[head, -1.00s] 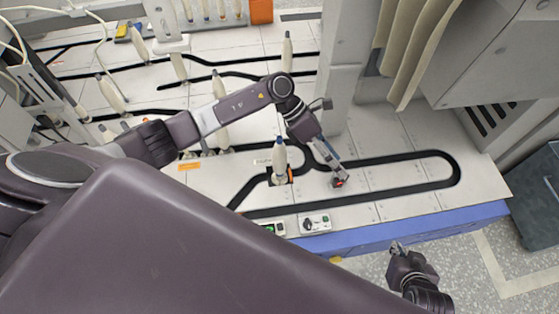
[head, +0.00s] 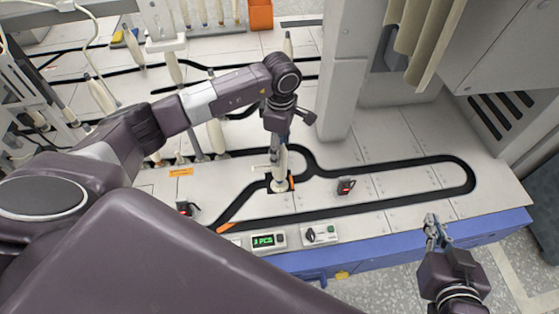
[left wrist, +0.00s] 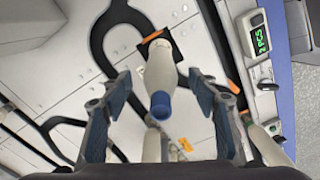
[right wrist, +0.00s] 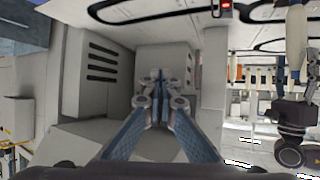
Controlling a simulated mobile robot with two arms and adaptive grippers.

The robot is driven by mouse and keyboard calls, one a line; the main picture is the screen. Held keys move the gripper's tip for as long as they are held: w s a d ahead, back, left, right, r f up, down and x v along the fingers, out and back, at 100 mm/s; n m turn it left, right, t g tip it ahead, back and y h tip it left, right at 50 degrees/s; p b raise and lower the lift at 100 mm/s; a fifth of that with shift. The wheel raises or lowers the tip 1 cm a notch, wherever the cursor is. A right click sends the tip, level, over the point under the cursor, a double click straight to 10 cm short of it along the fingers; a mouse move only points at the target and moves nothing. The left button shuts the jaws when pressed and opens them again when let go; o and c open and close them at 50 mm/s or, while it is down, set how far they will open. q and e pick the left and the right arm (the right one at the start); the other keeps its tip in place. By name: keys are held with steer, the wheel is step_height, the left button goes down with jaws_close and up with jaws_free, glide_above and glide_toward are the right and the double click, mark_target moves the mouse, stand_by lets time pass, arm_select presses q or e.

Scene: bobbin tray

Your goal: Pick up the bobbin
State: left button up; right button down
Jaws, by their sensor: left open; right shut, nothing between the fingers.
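A cream bobbin with a blue tip (left wrist: 160,78) stands upright on a dark square holder on the track table. It also shows in the head view (head: 280,181), below my left gripper (head: 279,152). In the left wrist view my left gripper (left wrist: 159,88) is open, with one finger on each side of the bobbin and a visible gap to both. My right gripper (head: 432,226) is over the table's front right edge, shut and empty, away from the bobbin. Its closed fingertips show in the right wrist view (right wrist: 160,80).
A black device with a red light (head: 346,187) stands right of the bobbin. A counter display (head: 264,240) and a switch box (head: 321,235) lie in front. A light grey column (head: 344,80) rises behind. Other bobbins (head: 217,135) stand to the left. The right table area is clear.

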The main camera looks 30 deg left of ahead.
mark_target(280, 174)
arm_select(q)
step_height(280, 174, down, 4)
steer(key=shift+a+r+b, duration=0.1)
steer(key=shift+b, duration=0.45)
steer(key=shift+f, duration=0.25)
steer(key=c, duration=1.3)
arm_select(e)
steer(key=w+a+r+t+y, duration=0.1)
steer(key=w+r+t, duration=0.2)
steer(key=r, duration=0.3)
steer(key=shift+a+r+t, duration=0.3)
steer(key=shift+a, duration=0.05)
